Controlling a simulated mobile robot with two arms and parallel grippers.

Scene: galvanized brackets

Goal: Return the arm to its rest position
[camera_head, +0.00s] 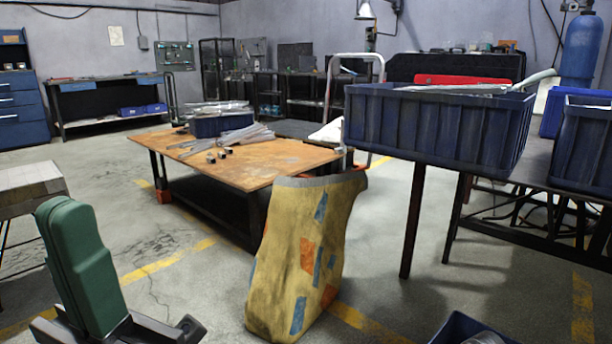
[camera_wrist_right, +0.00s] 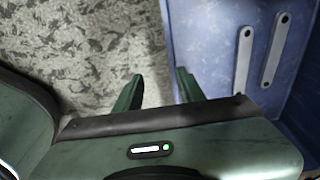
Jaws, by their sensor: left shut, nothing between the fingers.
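My left gripper (camera_head: 66,210) is at the lower left of the head view. Its green fingers point up and are closed together with nothing between them, over bare floor. My right gripper (camera_wrist_right: 158,86) shows only in the right wrist view. Its two green fingers are apart, with only grey floor visible between them. A blue crate (camera_wrist_right: 222,65) is to the right of these fingers, with two flat grey brackets (camera_wrist_right: 244,60) in it.
A patterned yellow sack-like thing (camera_head: 290,260) stands in the middle. Behind it is a rusty-topped table (camera_head: 270,165) with metal pieces and a bin. A large blue bin (camera_head: 430,125) is at right. Another blue bin (camera_head: 452,330) is at the bottom edge.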

